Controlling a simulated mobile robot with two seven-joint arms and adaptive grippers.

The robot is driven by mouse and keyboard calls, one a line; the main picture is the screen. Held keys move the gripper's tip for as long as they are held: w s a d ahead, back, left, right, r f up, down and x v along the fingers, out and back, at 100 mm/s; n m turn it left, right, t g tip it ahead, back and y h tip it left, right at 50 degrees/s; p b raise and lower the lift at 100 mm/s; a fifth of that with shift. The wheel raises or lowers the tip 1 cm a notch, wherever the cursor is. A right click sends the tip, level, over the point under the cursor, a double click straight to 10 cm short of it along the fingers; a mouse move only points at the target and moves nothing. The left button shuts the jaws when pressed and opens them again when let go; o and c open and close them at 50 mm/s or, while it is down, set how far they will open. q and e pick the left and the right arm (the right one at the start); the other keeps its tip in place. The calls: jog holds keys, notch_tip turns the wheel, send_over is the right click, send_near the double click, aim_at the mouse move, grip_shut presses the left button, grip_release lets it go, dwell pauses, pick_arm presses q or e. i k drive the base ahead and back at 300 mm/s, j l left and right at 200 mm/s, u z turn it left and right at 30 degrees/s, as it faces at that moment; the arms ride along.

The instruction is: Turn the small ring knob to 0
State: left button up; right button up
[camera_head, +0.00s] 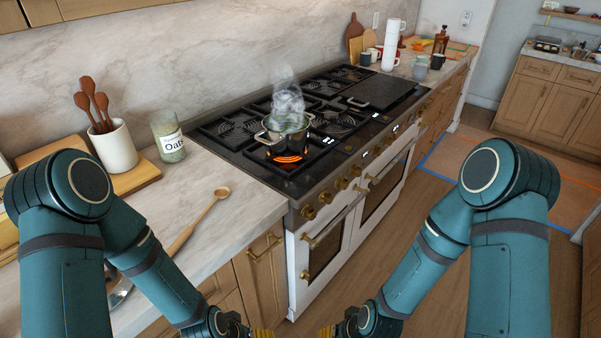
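The stove (270,175) stands along the counter with a row of brass knobs on its front panel. The nearest knob (308,212) is at the left end, with another knob (325,197) beside it. Which knob is the small ring one, and their settings, are too small to tell. A steaming pot (287,135) sits above an orange-glowing burner (288,158). My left gripper (262,333) and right gripper (327,332) are low at the bottom edge, in front of the stove and apart from the knobs. Their yellow tips are cut off by the frame.
The left counter holds a utensil crock (114,147), an oats jar (169,137) and a wooden spoon (205,212). White stacked cups (390,45) stand beyond the stove. Oven handles (334,225) jut out below the knobs. The floor (400,265) right of the stove is clear.

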aim_at(311, 213)
jog(key=i+z, duration=0.25)
jog(key=z, duration=0.15)
jog(key=i+j+z, duration=0.1)
jog(key=i+z, duration=0.15)
jog(key=z, duration=0.2)
jog(key=i+j+z, duration=0.2)
jog(key=z, duration=0.2)
jog(key=i, duration=0.05)
